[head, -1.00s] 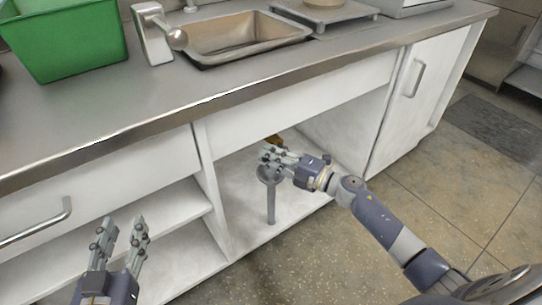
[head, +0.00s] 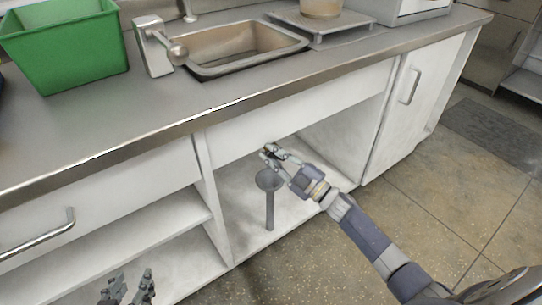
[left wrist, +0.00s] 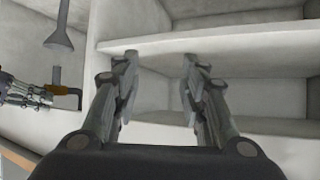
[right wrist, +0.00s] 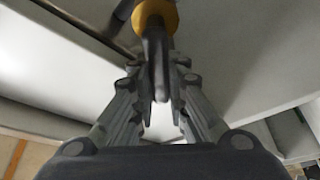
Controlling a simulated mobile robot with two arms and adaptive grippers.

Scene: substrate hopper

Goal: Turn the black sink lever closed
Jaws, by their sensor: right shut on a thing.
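The black sink lever (right wrist: 155,68) runs from an orange-yellow hub (right wrist: 155,14) in the right wrist view. My right gripper (right wrist: 157,80) is shut on the lever, with a finger on each side of it. In the head view my right gripper (head: 270,152) is under the sink, just above a grey funnel (head: 268,179); the lever there is too small to make out clearly. In the left wrist view the orange hub (left wrist: 65,90) shows beside my right gripper. My left gripper (left wrist: 160,58) is open and empty, low in front of the shelves.
The sink basin (head: 230,50) and tap (head: 160,45) are in the counter (head: 110,115) above. A green bin (head: 65,45) stands on the counter at left. The cabinet's vertical divider (head: 205,170) separates the shelves from the sink bay. The floor in front is clear.

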